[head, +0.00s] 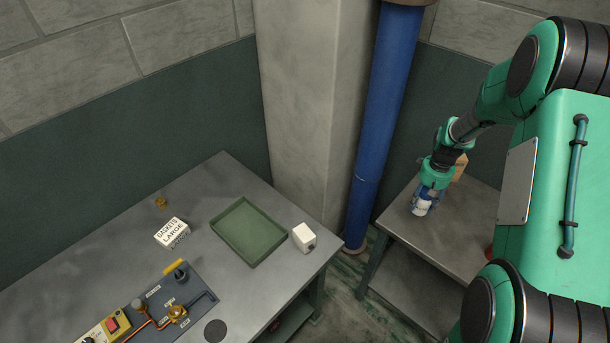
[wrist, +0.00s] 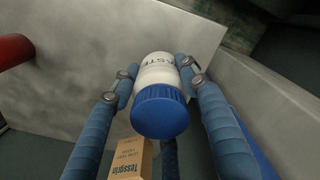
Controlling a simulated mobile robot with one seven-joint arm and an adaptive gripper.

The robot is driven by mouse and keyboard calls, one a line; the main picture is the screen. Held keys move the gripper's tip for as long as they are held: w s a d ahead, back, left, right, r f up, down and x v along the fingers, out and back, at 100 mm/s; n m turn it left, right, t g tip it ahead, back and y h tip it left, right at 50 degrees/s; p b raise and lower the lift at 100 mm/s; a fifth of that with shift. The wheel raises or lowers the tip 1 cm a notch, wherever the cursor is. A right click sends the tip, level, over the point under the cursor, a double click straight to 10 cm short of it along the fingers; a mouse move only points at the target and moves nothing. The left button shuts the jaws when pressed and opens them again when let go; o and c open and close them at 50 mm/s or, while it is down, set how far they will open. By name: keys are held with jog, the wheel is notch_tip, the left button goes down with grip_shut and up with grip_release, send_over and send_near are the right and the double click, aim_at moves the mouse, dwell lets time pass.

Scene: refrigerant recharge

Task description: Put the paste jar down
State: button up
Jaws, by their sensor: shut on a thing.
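The paste jar is a white jar with a blue lid and dark lettering. It sits between the fingers of my gripper in the wrist view, where the jar (wrist: 158,95) shows its lid toward the camera. My gripper (wrist: 160,78) is shut on the jar, a finger on each side. In the head view the jar (head: 421,208) is a small white shape under my gripper (head: 428,194), over the grey side table (head: 462,240) at the right. I cannot tell whether the jar touches the table top.
A tan box marked Tessgrin (wrist: 130,158) stands close to my gripper; it also shows in the head view (head: 460,166). A red object (wrist: 14,50) is at the wrist view's left edge. The larger table holds a green tray (head: 248,231), a gaskets box (head: 172,232) and a white block (head: 303,237).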

jog(key=w+a+r+n+p, duration=0.1)
jog(key=w+a+r+n, duration=0.15)
jog(key=w+a, duration=1.15)
jog(key=w+a+r+n+p, duration=0.1)
jog(key=w+a, duration=0.2)
jog(key=a, duration=0.7)
jog(key=w+a+n+p, duration=0.1)
jog(key=w+a+n, duration=0.15)
jog(key=a, duration=0.75)
jog(key=w+a+r+n+p, duration=0.1)
jog(key=w+a, duration=0.2)
jog(key=a, duration=0.7)
jog(key=s+a+n, duration=0.1)
jog(key=s+a, duration=0.1)
jog(key=a, duration=1.4)
jog(key=s+a+n+p, duration=0.1)
jog(key=s+a+n, duration=0.1)
jog(key=a, duration=1.5)
jog(key=shift+s+r+n+p, duration=0.3)
jog(key=shift+s+r, duration=0.05)
jog(key=shift+s, duration=0.15)
jog(key=shift+f, duration=3.15)
jog(key=shift+f, duration=1.85)
